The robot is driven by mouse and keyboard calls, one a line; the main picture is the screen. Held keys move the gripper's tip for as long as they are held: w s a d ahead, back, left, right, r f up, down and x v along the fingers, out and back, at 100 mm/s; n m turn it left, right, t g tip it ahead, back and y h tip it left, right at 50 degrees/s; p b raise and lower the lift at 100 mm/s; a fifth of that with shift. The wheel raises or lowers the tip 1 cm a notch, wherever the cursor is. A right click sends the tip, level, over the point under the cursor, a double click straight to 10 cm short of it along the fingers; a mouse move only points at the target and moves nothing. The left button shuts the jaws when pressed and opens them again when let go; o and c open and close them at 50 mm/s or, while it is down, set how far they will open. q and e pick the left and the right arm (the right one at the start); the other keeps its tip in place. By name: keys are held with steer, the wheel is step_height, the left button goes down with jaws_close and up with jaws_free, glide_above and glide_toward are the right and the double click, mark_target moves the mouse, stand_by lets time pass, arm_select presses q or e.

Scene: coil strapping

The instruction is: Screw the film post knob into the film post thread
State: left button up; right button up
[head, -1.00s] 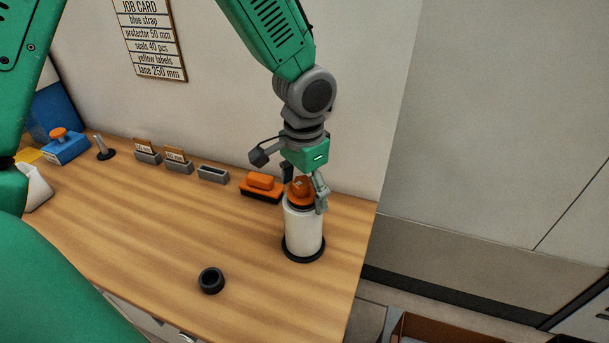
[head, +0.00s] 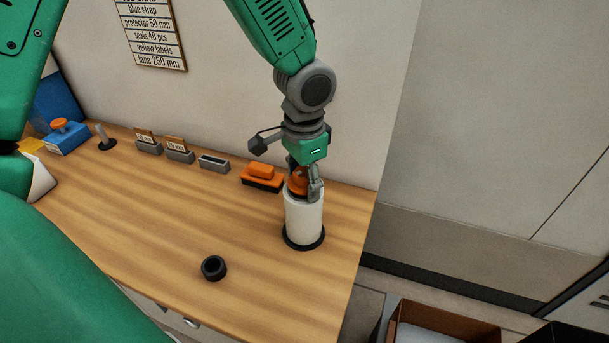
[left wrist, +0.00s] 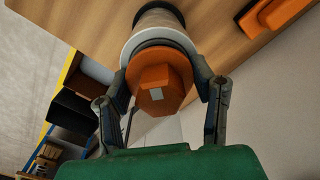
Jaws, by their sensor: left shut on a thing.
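The orange film post knob (head: 298,181) sits at the top of the white film roll (head: 303,218), which stands upright on a black base at the bench's right side. My left gripper (head: 303,184) comes down from above and is shut on the knob. In the left wrist view the knob (left wrist: 158,82) is between the two fingers of the left gripper (left wrist: 158,92), in front of the roll's end (left wrist: 160,32). The film post thread is hidden under the knob. My right gripper is not in view.
A black ring (head: 214,268) lies on the wooden bench (head: 150,225) at the front. An orange-and-black block (head: 262,176) stands close left of the roll. Small grey holders (head: 214,163) line the wall. An open cardboard box (head: 440,328) is beyond the bench's right edge.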

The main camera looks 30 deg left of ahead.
arm_select(q)
steer(key=m+p, duration=0.3)
steer(key=m, duration=0.2)
steer(key=shift+r+p, duration=0.2)
steer(key=shift+p, duration=0.1)
steer(key=shift+f+m, duration=0.2)
steer(key=shift+m, duration=0.6)
steer(key=shift+p, duration=0.3)
steer(key=shift+r+m+p, duration=0.2)
steer(key=shift+m+p, duration=0.5)
steer(key=shift+p, duration=0.05)
steer(key=shift+m+p, duration=0.8)
steer(key=shift+m, duration=1)
steer(key=m, duration=0.2)
steer(key=shift+f+m, duration=0.2)
steer(key=shift+m, duration=0.1)
